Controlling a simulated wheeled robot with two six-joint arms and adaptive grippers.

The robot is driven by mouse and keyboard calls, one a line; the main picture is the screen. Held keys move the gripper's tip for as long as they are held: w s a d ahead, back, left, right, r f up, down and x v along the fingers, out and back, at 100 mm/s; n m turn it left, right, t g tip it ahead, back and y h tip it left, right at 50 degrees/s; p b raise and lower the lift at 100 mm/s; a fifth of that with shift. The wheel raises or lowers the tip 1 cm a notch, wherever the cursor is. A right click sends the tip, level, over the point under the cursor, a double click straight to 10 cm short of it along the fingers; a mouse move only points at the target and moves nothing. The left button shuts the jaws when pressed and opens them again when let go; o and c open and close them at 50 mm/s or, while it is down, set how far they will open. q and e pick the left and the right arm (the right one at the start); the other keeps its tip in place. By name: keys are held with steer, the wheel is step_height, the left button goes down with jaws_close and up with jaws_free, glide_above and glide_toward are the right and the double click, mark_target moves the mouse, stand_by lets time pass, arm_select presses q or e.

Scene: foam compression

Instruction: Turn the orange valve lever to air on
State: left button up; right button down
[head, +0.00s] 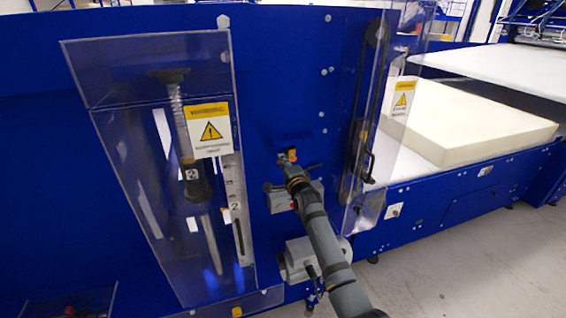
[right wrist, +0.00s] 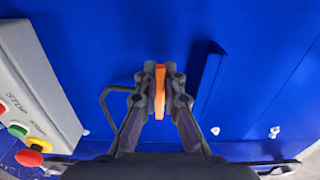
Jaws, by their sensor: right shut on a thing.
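The orange valve lever (right wrist: 160,92) stands between the fingers of my right gripper (right wrist: 159,72) in the right wrist view. Both fingers close against its sides, and the fingers hide part of it. In the head view my right gripper (head: 288,160) reaches up to the blue machine panel. Only a small orange bit of the lever (head: 293,153) shows there beside the fingertips. No air on marking is readable in either view. My left gripper is not in view.
A grey control box (right wrist: 35,90) with colored buttons, one near the word STOP, is left of the gripper in the wrist view. Clear guards (head: 150,90) with warning labels flank the arm. A cream foam block (head: 480,120) lies at right.

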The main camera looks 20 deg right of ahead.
steer(key=shift+f, duration=0.15)
steer(key=shift+w+d+f+n+b, duration=0.1)
steer(key=shift+d+f+n+b, duration=0.6)
steer(key=shift+n+b, duration=1.7)
steer(key=shift+d+f+n+b, duration=0.65)
steer(key=shift+n+b, duration=0.6)
steer(key=shift+n, duration=2.3)
steer(key=shift+w+d+f+n+b, duration=0.1)
steer(key=shift+d+f+n+b, duration=0.55)
steer(key=shift+n+b, duration=1.75)
steer(key=shift+d+r+n+p, duration=0.15)
steer(key=shift+n+p, duration=0.4)
steer(key=shift+n, duration=0.1)
steer(key=c, duration=1.5)
jaws_free()
steer(key=shift+s, duration=0.1)
steer(key=shift+o, duration=0.2)
steer(key=shift+s, duration=0.1)
